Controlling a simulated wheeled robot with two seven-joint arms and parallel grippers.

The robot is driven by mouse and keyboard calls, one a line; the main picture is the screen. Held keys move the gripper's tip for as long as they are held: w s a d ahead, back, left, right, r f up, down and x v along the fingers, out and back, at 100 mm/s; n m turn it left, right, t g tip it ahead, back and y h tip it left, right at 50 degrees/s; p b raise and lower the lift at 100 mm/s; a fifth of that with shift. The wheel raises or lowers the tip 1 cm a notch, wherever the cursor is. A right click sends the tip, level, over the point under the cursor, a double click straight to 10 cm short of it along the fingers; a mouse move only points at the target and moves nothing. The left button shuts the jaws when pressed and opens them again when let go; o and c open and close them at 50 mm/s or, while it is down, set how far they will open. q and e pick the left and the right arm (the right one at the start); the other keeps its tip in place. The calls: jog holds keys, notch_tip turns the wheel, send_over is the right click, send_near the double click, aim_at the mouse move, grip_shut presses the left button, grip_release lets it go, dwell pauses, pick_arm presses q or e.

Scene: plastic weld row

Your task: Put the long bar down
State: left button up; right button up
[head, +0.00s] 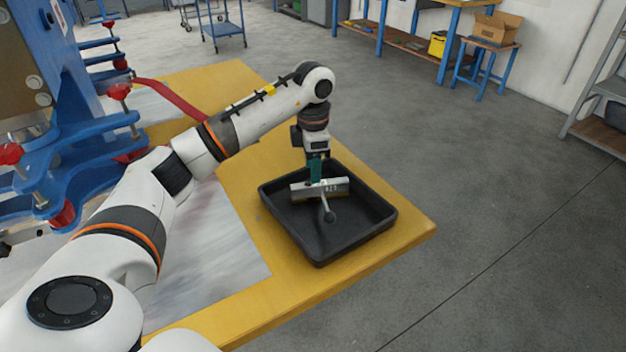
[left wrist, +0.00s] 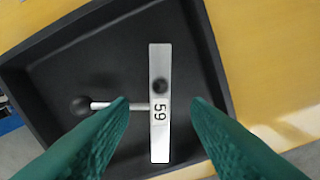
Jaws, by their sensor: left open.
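The long bar (head: 336,187) is a silver-grey bar with dark printed characters and a rod with a dark ball knob sticking out from its side. It lies in the black tray (head: 352,244) on the yellow table. My left gripper (head: 315,178) points down at the bar. In the left wrist view the bar (left wrist: 160,62) shows between the two green fingers of the open gripper (left wrist: 160,103), with gaps on both sides. The left fingertip overlaps the rod in the picture; I cannot tell if they touch. My right gripper is not in view.
The tray sits near the right corner of the yellow table (head: 400,243). A grey sheet (head: 215,255) lies to its left. Blue clamp equipment (head: 85,140) with red knobs stands at the left. Floor is free beyond the table's right edge.

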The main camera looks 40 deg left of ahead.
pick_arm(q)
notch_tip(320, 180, up, 5)
jog(key=shift+r, duration=0.2)
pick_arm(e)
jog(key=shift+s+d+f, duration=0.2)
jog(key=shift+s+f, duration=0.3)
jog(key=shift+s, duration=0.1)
